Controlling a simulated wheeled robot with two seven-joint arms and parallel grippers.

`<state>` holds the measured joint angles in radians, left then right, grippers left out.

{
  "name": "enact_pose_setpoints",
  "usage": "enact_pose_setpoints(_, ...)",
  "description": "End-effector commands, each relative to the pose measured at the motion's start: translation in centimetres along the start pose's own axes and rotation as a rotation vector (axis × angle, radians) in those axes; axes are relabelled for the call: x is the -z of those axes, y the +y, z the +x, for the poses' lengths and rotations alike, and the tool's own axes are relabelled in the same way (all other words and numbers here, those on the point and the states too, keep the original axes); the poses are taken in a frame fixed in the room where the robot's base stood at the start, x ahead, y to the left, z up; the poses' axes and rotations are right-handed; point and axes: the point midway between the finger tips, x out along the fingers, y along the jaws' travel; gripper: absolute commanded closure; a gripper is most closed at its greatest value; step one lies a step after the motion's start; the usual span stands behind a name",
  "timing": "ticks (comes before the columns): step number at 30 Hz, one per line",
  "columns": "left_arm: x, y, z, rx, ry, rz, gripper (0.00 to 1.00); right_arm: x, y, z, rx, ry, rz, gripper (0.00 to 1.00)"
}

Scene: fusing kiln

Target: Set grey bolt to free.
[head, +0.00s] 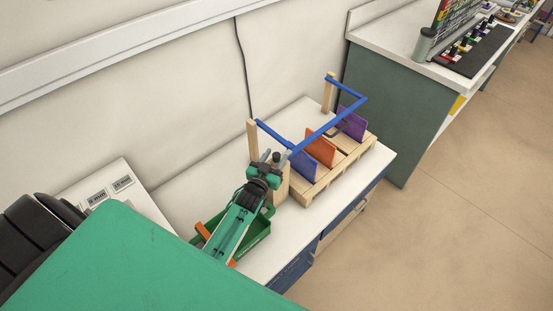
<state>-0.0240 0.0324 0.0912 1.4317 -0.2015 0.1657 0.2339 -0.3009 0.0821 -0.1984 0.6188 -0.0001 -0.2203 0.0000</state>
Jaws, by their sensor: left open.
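I cannot make out the grey bolt for certain; it may be hidden by my left gripper or too small to tell. A wooden rack (333,180) stands on the white bench, with a blue bar frame (335,124) over it between wooden posts. My left gripper (270,156) is open beside the rack's near left post (252,138), close to the near end of the blue frame. I cannot tell whether it touches anything. My right gripper is not in view.
The rack holds a blue panel (304,165), an orange panel (321,149) and a purple panel (352,125) upright. A green tray (257,239) lies partly under my left arm. A dark green cabinet (385,110) stands beyond. The wall is close behind the bench.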

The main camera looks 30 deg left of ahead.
Motion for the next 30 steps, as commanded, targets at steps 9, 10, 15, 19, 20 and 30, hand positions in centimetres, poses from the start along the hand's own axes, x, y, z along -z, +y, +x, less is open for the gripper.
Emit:
enact_pose_setpoints(9, 0.0, 0.0, 1.6, 0.0, -0.001, 0.001, 0.53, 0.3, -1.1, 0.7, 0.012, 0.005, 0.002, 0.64)
enact_pose_setpoints(10, 0.0, 0.0, 1.6, 0.0, -0.001, 0.001, 0.53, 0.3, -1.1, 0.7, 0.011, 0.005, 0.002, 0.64)
enact_pose_setpoints(15, 0.0, 0.0, 1.5, 0.0, -0.001, 0.001, 0.57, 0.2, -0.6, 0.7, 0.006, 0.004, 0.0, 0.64)
enact_pose_setpoints(19, 0.0, 0.0, 1.5, 0.0, -0.001, 0.001, 0.83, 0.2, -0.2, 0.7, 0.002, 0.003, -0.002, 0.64)
enact_pose_setpoints(20, 0.0, 0.0, 1.5, 0.0, -0.001, 0.001, 0.89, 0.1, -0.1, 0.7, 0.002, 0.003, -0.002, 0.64)
enact_pose_setpoints(30, 0.0, -0.3, 0.6, 0.0, -0.004, 0.001, 1.0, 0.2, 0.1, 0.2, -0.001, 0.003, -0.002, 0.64)
